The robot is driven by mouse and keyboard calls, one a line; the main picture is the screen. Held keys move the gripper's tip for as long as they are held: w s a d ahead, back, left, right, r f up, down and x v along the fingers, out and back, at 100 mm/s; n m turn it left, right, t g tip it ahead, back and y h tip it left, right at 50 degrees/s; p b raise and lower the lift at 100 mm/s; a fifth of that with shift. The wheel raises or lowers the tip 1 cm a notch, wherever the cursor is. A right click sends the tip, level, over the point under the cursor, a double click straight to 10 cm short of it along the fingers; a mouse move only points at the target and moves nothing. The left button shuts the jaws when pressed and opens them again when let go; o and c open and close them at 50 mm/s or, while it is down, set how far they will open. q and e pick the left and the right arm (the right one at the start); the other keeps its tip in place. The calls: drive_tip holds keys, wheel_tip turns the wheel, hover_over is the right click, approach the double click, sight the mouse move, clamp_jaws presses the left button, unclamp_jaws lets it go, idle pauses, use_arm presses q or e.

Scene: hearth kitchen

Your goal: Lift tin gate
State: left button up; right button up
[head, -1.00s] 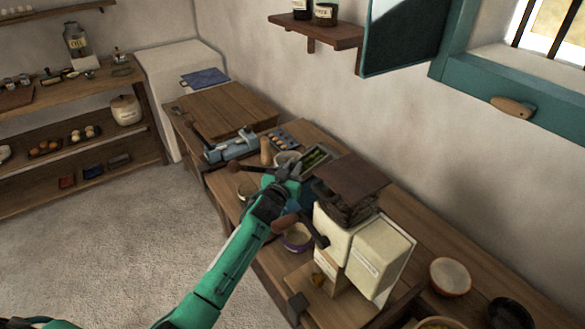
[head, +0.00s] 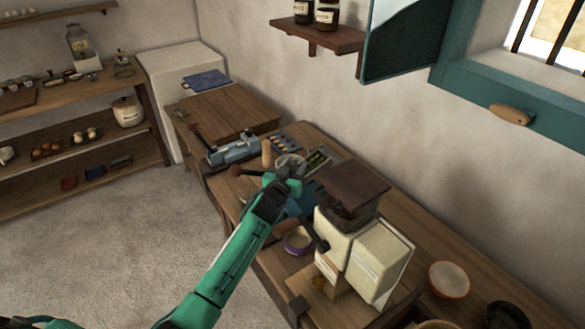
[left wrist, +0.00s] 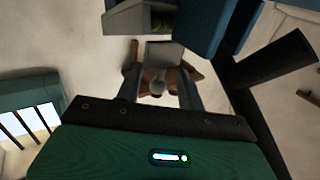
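I cannot pick out the tin gate with certainty. A grey-blue device with a dark lever (head: 233,151) stands further left. My right gripper is not in view.
A cream mill-like box (head: 378,264) with a dark brown top (head: 352,188) stands close on the right. A purple-rimmed bowl (head: 297,241) is in front of it. The floor (head: 120,240) at left is clear.

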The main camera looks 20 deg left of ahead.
use_arm(q)
drive_tip(key=shift+s+f, duration=0.15)
drive_tip(key=shift+s, duration=0.3)
drive_tip(key=s+b, duration=0.3)
drive_tip(key=s, duration=0.8)
drive_tip(key=shift+a, duration=0.45)
drive_tip(key=shift+s, duration=0.1)
